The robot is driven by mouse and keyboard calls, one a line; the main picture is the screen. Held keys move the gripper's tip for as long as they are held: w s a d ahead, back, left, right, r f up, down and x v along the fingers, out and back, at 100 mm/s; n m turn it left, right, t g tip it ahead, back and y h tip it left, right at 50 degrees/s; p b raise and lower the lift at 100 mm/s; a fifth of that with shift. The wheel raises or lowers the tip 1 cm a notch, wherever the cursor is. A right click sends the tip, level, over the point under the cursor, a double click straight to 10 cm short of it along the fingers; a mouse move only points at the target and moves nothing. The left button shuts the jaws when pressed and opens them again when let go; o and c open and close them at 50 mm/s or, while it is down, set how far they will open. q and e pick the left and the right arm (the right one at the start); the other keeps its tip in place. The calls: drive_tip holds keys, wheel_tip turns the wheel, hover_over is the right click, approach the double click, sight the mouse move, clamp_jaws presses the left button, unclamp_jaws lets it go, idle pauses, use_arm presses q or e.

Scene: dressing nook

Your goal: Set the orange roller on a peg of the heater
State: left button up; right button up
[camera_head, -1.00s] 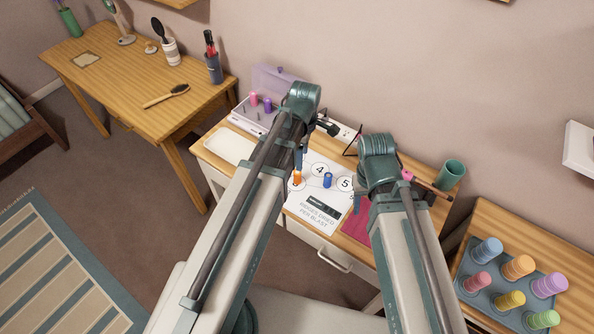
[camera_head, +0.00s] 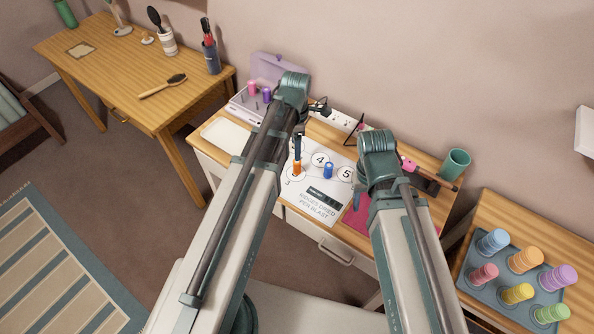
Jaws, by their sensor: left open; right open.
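The orange roller (camera_head: 297,167) stands on the white numbered mat (camera_head: 314,195) at the circle marked 3. My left gripper (camera_head: 298,150) is open, with a dark finger just above or at the roller's top; I cannot tell if it touches. The heater (camera_head: 241,109) stands behind my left arm with its purple lid raised. A pink roller (camera_head: 252,88) and a purple roller (camera_head: 266,95) sit on its pegs, and bare pegs show in front. My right gripper (camera_head: 357,197) is open over the mat's right side, mostly hidden by its arm.
A blue roller (camera_head: 328,170) stands near circle 4. A pink mat (camera_head: 358,214), a teal cup (camera_head: 455,164) and a power strip (camera_head: 334,119) are on the dresser. A white pad (camera_head: 229,135) lies at left.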

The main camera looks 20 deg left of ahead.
sight(297, 163)
use_arm(q)
drive_tip(key=shift+f+b, duration=1.25)
drive_tip(key=shift+f, duration=0.55)
use_arm(e)
drive_tip(key=shift+f, duration=1.85)
use_arm(q)
drive_tip(key=shift+f, duration=0.1)
wheel_tip(297, 163, down, 5)
drive_tip(key=b, duration=0.5)
drive_tip(key=shift+d+f, duration=0.1)
drive_tip(key=shift+d, duration=0.05)
use_arm(e)
wheel_tip(297, 163, down, 5)
drive_tip(key=shift+f, duration=0.2)
drive_tip(key=shift+r, duration=0.1)
use_arm(q)
clamp_jaws()
